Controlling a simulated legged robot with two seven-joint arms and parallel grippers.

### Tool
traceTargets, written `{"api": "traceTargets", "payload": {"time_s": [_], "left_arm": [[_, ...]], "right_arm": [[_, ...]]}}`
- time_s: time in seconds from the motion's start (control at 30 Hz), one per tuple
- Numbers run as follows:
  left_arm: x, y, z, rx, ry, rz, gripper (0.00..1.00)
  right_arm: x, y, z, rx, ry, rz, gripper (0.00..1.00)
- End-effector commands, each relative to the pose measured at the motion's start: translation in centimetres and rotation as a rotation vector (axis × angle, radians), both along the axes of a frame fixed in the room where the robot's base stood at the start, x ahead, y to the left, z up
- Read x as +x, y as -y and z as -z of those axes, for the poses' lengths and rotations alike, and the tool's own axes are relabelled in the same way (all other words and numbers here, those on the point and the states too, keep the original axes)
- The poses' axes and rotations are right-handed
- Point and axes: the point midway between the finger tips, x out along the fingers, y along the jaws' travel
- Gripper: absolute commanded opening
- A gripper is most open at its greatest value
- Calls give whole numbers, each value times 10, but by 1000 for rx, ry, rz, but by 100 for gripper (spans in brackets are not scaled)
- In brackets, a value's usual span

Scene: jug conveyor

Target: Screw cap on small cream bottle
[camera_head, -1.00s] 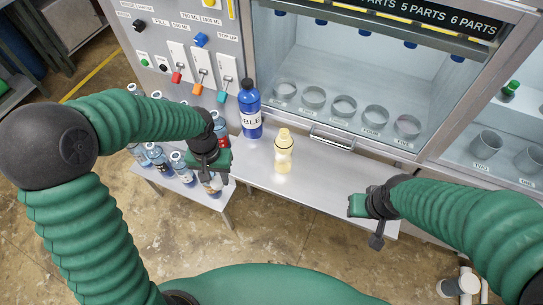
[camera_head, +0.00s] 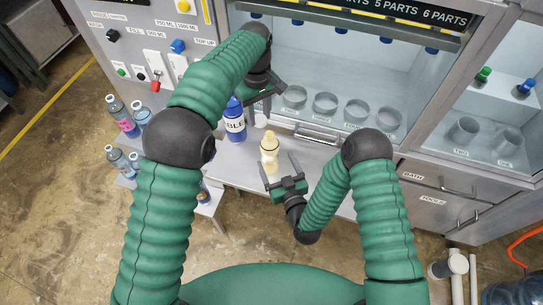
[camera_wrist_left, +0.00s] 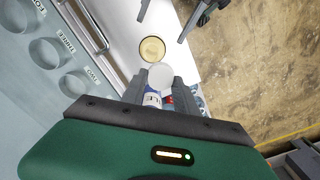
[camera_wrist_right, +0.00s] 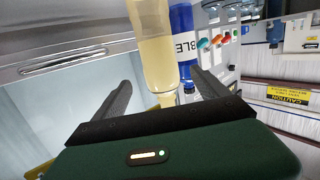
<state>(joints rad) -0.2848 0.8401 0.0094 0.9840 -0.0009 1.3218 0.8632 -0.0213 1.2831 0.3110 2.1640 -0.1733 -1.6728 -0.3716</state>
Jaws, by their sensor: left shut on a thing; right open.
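The small cream bottle (camera_head: 270,148) stands upright on the metal shelf (camera_head: 238,176). The left wrist view shows its round top (camera_wrist_left: 152,49) from above. My left gripper (camera_head: 262,106) is shut on a white cap (camera_head: 261,119), held behind the bottle and apart from it. The cap (camera_wrist_left: 160,74) also sits between the left fingertips in the left wrist view. My right gripper (camera_head: 281,170) is open at the front of the bottle, with its fingers pointing toward it. In the right wrist view the bottle (camera_wrist_right: 154,50) shows between the spread fingers (camera_wrist_right: 158,82).
A blue bottle (camera_head: 235,125) stands left of the cream bottle, close to my left gripper. Several clear bottles (camera_head: 122,118) stand at the far left. A cabinet with labelled round cups (camera_head: 325,102) is behind the shelf.

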Motion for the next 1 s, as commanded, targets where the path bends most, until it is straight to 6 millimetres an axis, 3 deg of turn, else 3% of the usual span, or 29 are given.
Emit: {"api": "traceTargets", "payload": {"time_s": [0.1, 0.2, 0.57, 0.67, 1.0], "left_arm": [[3, 24, -10, 4, 6, -17, 0], [3, 33, -12, 6, 7, -24, 0], [3, 33, -13, 5, 8, -24, 0], [3, 33, -13, 5, 8, -24, 0], [3, 33, -12, 5, 8, -23, 0]], "right_arm": [[-12, 1, 2, 47, 81, 45, 84], [-14, 4, 1, 61, 112, 64, 84], [-11, 4, 0, 63, 117, 65, 84], [0, 1, 0, 63, 118, 65, 84], [64, -16, -1, 63, 119, 65, 84]]}}
